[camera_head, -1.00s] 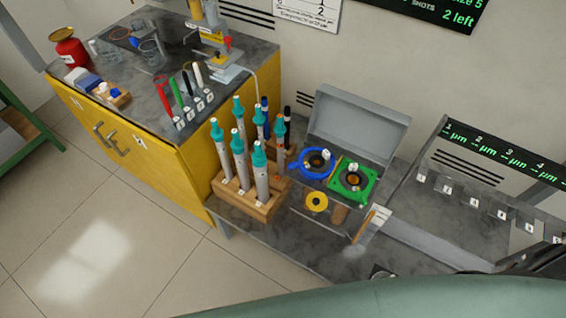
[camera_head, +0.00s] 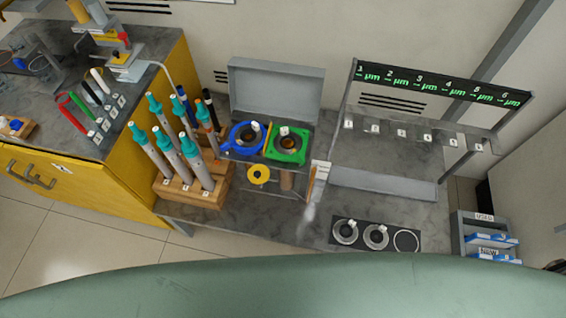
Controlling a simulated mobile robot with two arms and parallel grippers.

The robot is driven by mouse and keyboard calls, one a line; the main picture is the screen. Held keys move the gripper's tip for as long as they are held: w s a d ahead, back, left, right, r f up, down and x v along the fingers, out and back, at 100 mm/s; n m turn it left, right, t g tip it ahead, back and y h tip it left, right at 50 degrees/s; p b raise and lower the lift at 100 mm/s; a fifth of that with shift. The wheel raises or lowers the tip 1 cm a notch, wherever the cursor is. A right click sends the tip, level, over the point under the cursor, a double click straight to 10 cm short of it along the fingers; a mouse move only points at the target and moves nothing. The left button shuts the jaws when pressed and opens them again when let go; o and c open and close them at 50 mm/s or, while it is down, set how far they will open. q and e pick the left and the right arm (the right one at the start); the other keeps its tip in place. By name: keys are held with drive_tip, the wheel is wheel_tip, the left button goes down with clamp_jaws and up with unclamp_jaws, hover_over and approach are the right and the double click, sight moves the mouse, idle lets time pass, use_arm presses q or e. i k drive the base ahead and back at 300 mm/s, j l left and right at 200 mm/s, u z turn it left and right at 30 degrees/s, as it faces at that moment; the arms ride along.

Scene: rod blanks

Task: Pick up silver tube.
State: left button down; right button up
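Several silver-grey tubes with teal tops stand in a wooden block at the left end of the grey bench. In the front row are a left tube (camera_head: 152,157), a middle tube (camera_head: 174,163) and a right tube (camera_head: 199,170). More tubes with teal tops stand behind them, partly hidden. I cannot tell which one is the silver tube named in the task. The wooden block (camera_head: 190,197) has small white labels on its front. Neither of my grippers is in view.
Right of the block stand an open grey case (camera_head: 276,90), a blue ring piece (camera_head: 246,137) and a green square piece (camera_head: 288,145). A rack with a green-lettered display (camera_head: 440,84) is further right. Ring fittings (camera_head: 376,236) lie at the front. A yellow cabinet (camera_head: 90,190) stands left.

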sight(164, 143)
drive_tip(key=i+j+z, duration=0.1)
drive_tip(key=j+z, duration=0.25)
drive_tip(key=j, duration=0.6)
drive_tip(key=j+z, duration=0.35)
drive_tip(key=j, duration=0.65)
